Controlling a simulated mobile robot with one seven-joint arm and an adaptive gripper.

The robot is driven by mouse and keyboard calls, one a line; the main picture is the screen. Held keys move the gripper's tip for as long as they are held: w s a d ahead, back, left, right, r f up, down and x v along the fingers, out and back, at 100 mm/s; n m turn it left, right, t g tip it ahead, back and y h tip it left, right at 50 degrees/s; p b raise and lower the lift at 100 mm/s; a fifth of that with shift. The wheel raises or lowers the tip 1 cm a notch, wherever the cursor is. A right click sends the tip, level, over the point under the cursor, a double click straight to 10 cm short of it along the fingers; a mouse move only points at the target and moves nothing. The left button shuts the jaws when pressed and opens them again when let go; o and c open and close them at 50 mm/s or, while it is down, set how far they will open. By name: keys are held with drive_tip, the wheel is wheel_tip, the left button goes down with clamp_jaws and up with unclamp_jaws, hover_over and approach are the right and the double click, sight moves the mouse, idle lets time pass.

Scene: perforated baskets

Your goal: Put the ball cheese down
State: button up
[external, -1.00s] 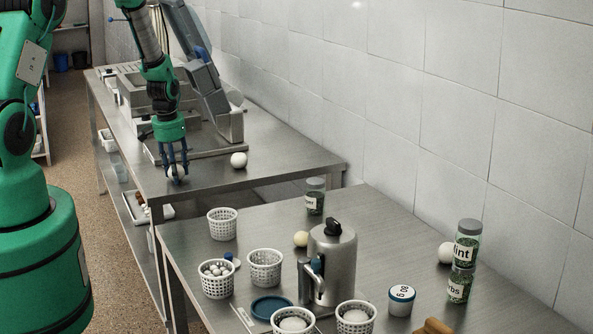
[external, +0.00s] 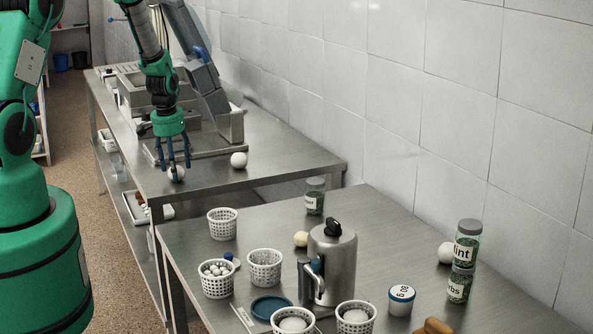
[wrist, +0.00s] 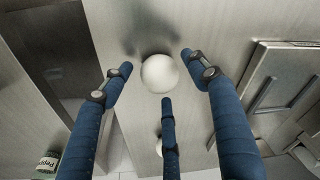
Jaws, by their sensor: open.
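The ball cheese, a smooth white ball (external: 177,174), rests on the far steel table near its front edge. My gripper (external: 177,166) points down over it with blue fingers spread, partly covering the ball in the external view. In the wrist view the white ball (wrist: 159,73) sits between the open fingertips. Visible gaps separate it from the left and right fingers. The middle finger's tip ends just below it in the picture, and contact there cannot be told.
Another white ball (external: 239,160) lies to the right on the far table (external: 270,165). A grey slicer-like machine (external: 230,125) stands behind. The near table holds white perforated baskets (external: 265,267), a steel jug (external: 332,265) and spice jars (external: 467,243).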

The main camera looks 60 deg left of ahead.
wheel_tip(320, 180, up, 10)
drive_tip(key=s+d, duration=0.1)
idle(0.4)
drive_tip(key=shift+r, duration=0.1)
idle(0.5)
drive_tip(key=shift+d, duration=0.1)
drive_tip(key=w+d+r+m+t, duration=0.15)
drive_tip(key=d+r+m, duration=0.25)
drive_tip(key=d+r, duration=2.3)
drive_tip(key=s+d+r+m+t, duration=0.1)
drive_tip(key=s+d+r, duration=0.2)
drive_tip(key=s+d, duration=0.3)
drive_tip(key=s+d+r+m+t+h, duration=0.1)
drive_tip(key=s+d+r+m, duration=0.1)
drive_tip(key=s+d, duration=0.5)
drive_tip(key=s+d+r+m+t, duration=0.1)
drive_tip(key=s+d+r, duration=0.4)
drive_tip(key=d, duration=0.3)
drive_tip(key=shift+s+d+m, duration=0.25)
drive_tip(key=shift+s+m, duration=0.05)
drive_tip(key=shift+s, duration=0.4)
